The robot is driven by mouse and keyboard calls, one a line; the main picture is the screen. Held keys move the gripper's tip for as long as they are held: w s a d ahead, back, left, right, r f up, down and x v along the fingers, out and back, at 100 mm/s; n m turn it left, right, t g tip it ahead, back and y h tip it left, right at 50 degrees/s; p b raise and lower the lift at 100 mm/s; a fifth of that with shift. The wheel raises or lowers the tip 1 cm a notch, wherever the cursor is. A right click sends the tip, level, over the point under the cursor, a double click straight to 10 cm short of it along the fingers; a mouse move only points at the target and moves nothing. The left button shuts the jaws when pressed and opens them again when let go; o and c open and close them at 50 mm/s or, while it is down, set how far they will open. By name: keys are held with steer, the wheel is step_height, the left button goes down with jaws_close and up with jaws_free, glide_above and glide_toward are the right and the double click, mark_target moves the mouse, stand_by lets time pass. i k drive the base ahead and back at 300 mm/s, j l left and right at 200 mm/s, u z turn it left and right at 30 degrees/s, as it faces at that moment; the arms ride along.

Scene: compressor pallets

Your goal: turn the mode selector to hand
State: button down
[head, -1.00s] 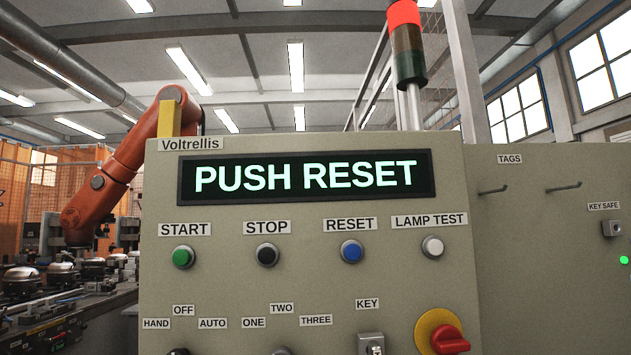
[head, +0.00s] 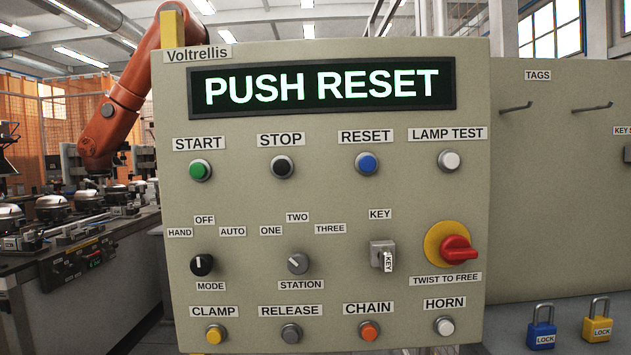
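The mode selector (head: 203,265) is a black knob at the lower left of the beige control panel (head: 330,215). Its small white mark points roughly up, towards the OFF label (head: 204,220). The HAND label (head: 180,233) is at the knob's upper left and the AUTO label (head: 232,231) at its upper right. The MODE label (head: 211,286) is below it. The panel display (head: 322,87) reads PUSH RESET. My gripper is not in view.
The grey station selector (head: 298,263) is right of the mode knob. The yellow clamp button (head: 216,335) is below, the green start button (head: 200,170) above. A key switch (head: 383,255) and red twist knob (head: 458,249) are further right. An orange robot arm (head: 125,95) stands behind left.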

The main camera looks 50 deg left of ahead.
mark_target(200, 266)
steer(key=k+u, duration=0.1)
steer(key=u, duration=1.1)
